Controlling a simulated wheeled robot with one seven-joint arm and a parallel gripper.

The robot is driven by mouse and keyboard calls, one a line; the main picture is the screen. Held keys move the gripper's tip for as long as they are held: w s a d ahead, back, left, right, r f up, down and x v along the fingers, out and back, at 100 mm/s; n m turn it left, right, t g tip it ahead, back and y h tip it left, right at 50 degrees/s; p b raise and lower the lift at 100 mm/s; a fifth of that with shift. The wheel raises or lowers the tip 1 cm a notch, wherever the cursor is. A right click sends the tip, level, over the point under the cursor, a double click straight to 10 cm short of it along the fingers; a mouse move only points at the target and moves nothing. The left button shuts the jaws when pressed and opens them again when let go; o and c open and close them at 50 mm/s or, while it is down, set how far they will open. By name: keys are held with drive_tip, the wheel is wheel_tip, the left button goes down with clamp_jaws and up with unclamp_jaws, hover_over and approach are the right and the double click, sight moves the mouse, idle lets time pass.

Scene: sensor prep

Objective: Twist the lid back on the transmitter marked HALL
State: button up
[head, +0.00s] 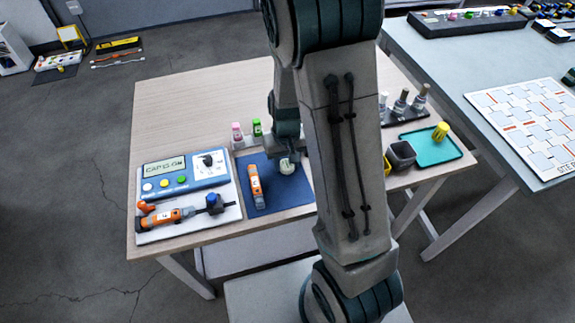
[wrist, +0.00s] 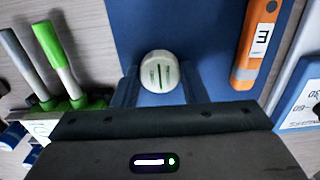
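A round whitish lid-like piece with dark slots (wrist: 161,72) lies face-on between my fingertips in the wrist view. In the head view this whitish piece (head: 287,168) shows at the blue mat, just under my gripper (head: 289,157). My gripper (wrist: 158,83) appears open, with one finger on either side of the piece; contact is not clear. An orange transmitter with a white label (head: 256,183) lies on the mat to the left. In the wrist view this transmitter (wrist: 259,40) is at the right, with only an "E" readable. Another orange transmitter (head: 167,217) lies at the tester; its name is unreadable.
A blue tester (head: 183,178) and a blue-knobbed clamp (head: 212,204) stand at the table's left. Pink (head: 237,133) and green (head: 257,128) upright items stand behind the mat.

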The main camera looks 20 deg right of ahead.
drive_tip(key=shift+r+p, duration=2)
drive_tip(key=shift+r, duration=0.55)
